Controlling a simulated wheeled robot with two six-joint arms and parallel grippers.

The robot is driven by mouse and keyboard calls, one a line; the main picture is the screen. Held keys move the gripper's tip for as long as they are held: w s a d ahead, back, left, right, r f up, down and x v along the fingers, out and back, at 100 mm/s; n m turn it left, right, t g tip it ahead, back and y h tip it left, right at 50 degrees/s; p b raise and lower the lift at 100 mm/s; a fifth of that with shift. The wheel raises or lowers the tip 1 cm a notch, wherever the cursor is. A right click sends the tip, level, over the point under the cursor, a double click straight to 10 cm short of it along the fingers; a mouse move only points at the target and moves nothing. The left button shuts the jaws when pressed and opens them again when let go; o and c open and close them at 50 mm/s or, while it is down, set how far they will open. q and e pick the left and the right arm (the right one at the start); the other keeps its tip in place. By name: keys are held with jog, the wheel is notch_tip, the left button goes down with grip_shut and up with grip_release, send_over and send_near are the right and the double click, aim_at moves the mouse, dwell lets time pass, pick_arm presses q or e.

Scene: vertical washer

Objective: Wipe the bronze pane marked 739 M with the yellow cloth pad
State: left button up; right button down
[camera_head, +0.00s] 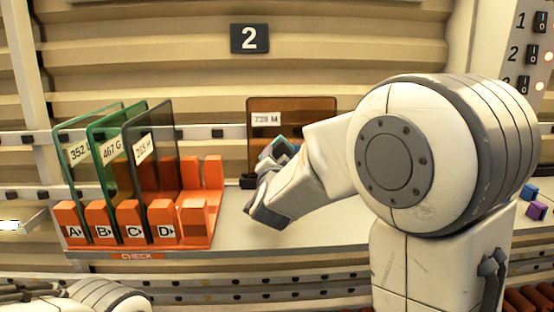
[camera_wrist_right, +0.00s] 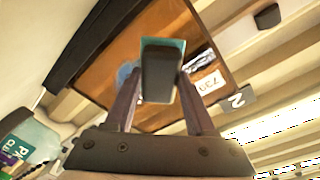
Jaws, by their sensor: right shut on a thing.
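The bronze pane (camera_head: 306,108) stands upright at the back of the shelf, with a white label reading 739 M. In the right wrist view the pane (camera_wrist_right: 150,45) fills the middle, with a bluish smear (camera_wrist_right: 127,74) and a pale streak (camera_wrist_right: 199,61) near its label. My right gripper (camera_head: 272,178) is in front of the pane, its fingers shut on a dark block (camera_wrist_right: 158,78) with a teal pad face (camera_wrist_right: 176,45). The pad looks teal, not yellow. I cannot tell whether it touches the pane. My left arm shows low at the left; its gripper (camera_head: 22,291) is barely visible.
An orange rack (camera_head: 195,229) at the left holds green and dark panes (camera_head: 151,150) in slots marked with letters. Small purple (camera_head: 536,210) and blue (camera_head: 528,191) cubes lie at the far right. The shelf (camera_head: 235,225) is clear between rack and gripper.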

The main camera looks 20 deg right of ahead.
jog(key=shift+w+d+f, duration=0.1)
jog(key=shift+w+d, duration=0.1)
jog(key=shift+w, duration=0.5)
jog(key=shift+s+d+f+b, duration=0.1)
jog(key=shift+s+d+b, duration=0.15)
jog(key=shift+d+b, duration=0.45)
jog(key=shift+s+d+b, duration=0.2)
jog(key=shift+d+b, duration=0.1)
jog(key=shift+d, duration=0.25)
jog(key=shift+s+d+b, duration=0.15)
jog(key=shift+d+b, duration=0.15)
jog(key=shift+d, duration=0.2)
jog(key=s+d+b, duration=0.1)
jog(key=d+b, duration=0.5)
jog(key=shift+s+d, duration=0.3)
jog(key=shift+d, duration=0.1)
